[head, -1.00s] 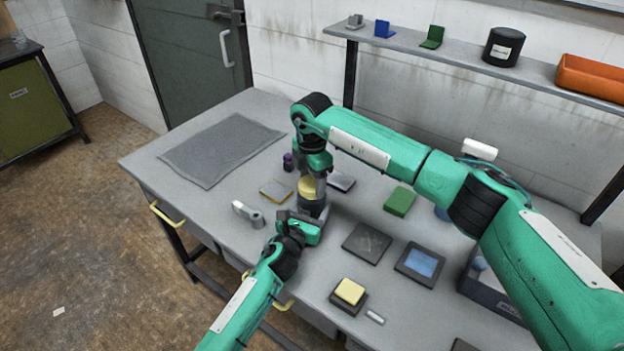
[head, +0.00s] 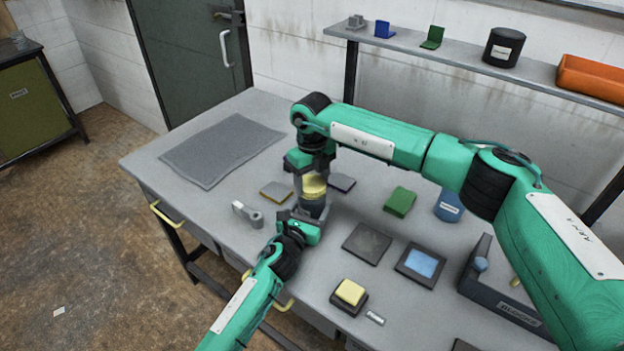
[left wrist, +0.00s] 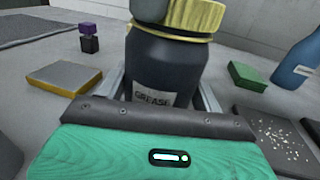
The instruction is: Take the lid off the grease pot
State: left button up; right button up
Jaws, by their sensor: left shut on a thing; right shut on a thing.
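The grease pot (left wrist: 160,75) is a dark jar with a label reading GREASE, standing upright in the left wrist view. It also shows in the head view (head: 313,207). Its yellow ribbed lid (left wrist: 192,18) sits at the jar's top and looks slightly tilted; I cannot tell whether it still touches all round. My left gripper (head: 308,217) is shut on the pot's body from the front. My right gripper (head: 312,180) comes down from above and is shut on the lid. Its fingers hide part of the lid.
A grey mat (head: 222,150) lies at the back left. A yellow-topped block (head: 349,292), a dark tile (head: 367,244), a blue-centred tile (head: 420,263), a green block (head: 400,201) and a blue bottle (head: 449,206) are to the right. A grey metal piece (head: 247,214) lies left of the pot.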

jog(key=n, duration=1.2)
jog(key=shift+n, duration=0.3)
jog(key=n, duration=1.3)
jog(key=shift+r+n, duration=0.1)
jog(key=shift+n, duration=0.2)
jog(key=shift+r, duration=0.1)
jog(key=shift+r, duration=1)
